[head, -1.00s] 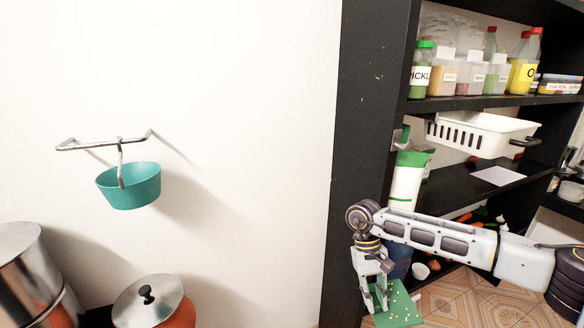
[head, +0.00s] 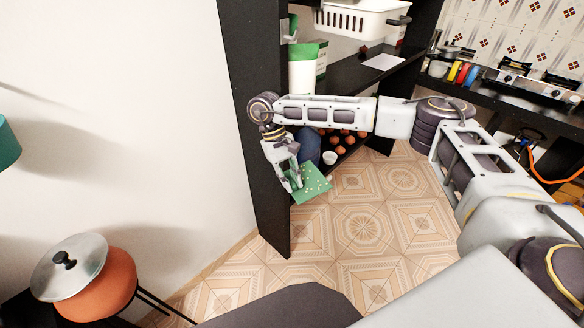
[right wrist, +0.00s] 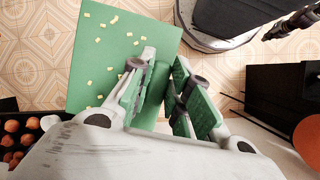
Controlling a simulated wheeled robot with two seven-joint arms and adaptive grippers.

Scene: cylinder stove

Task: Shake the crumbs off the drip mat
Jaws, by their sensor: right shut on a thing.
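The drip mat (head: 313,184) is a flat green sheet with several small pale crumbs on it. My right gripper (head: 293,183) is shut on one edge of the mat and holds it above the tiled floor, beside the dark shelf upright. In the right wrist view the mat (right wrist: 110,50) spreads out to the upper left from between the fingers of the right gripper (right wrist: 163,90), with crumbs scattered over its face. My left gripper is not in view.
The black shelf unit (head: 262,140) stands close behind the gripper, with several round brown items on its low shelf. An orange pot (head: 105,288) with a metal lid is at lower left. Patterned tile floor (head: 370,225) is open to the right. A stove (head: 535,90) stands at far right.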

